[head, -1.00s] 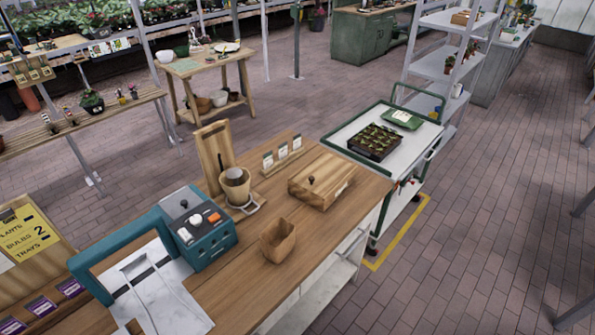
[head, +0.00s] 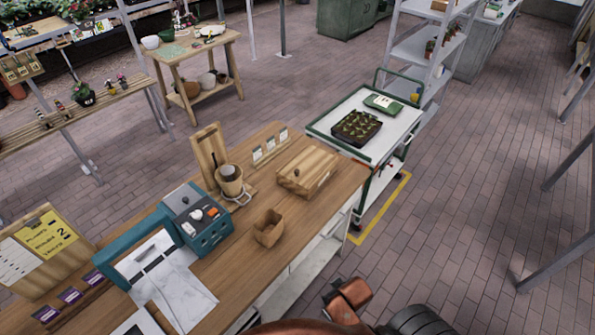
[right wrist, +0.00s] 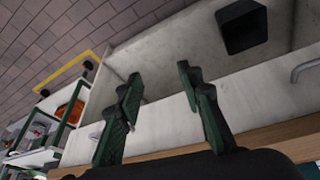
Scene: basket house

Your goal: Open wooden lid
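A wooden box with a flat wooden lid (head: 308,163) and a small dark knob (head: 296,172) sits near the far right end of the wooden counter (head: 236,281). The lid lies closed on the box. In the right wrist view, my right gripper (right wrist: 159,78) has two green fingers spread apart with nothing between them. It faces the counter's white lower side, away from the lid. In the head view, part of my right arm shows at the bottom, in front of the counter. My left gripper is not in view.
A small open wooden container (head: 268,228) stands in front of the box. A dripper stand (head: 231,181) and a card holder (head: 270,147) stand beside and behind it. A teal machine (head: 205,225) is to the left. A trolley (head: 393,145) with a seedling tray stands beyond the counter's right end.

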